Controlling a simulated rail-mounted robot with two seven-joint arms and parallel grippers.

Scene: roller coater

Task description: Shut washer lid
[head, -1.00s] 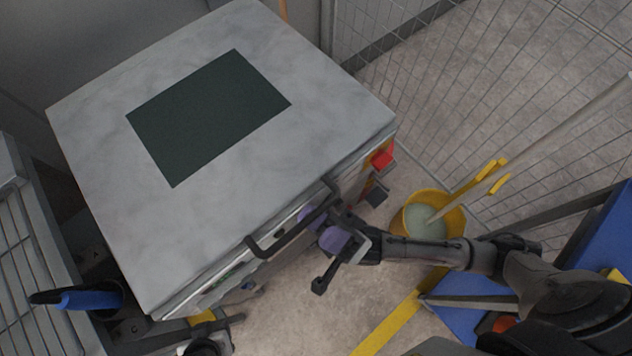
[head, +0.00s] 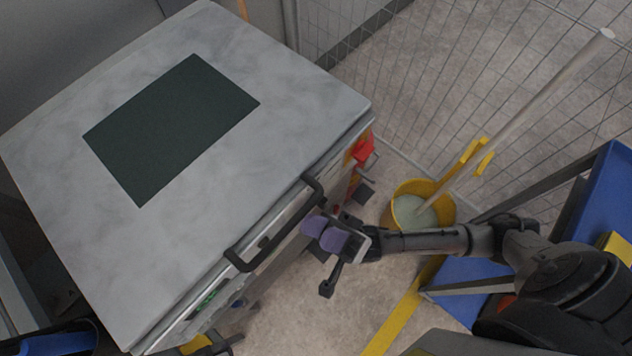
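The washer's lid (head: 270,150) is a broad grey mottled plate with a dark green rectangle on it. It lies down over the washer body (head: 205,300), with a dark seam along its front edge. A black bar handle (head: 272,240) sticks out from that front edge. My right gripper (head: 324,232) is just right of the handle, its two purple finger pads close together with nothing seen between them. It looks shut and clear of the bar, though touching cannot be ruled out.
A yellow bucket (head: 400,210) with a pale mop handle (head: 530,100) stands to the right of the washer. Behind is a wire mesh fence (head: 450,60). A blue object (head: 610,215) is at far right. Floor in front of the washer is partly clear.

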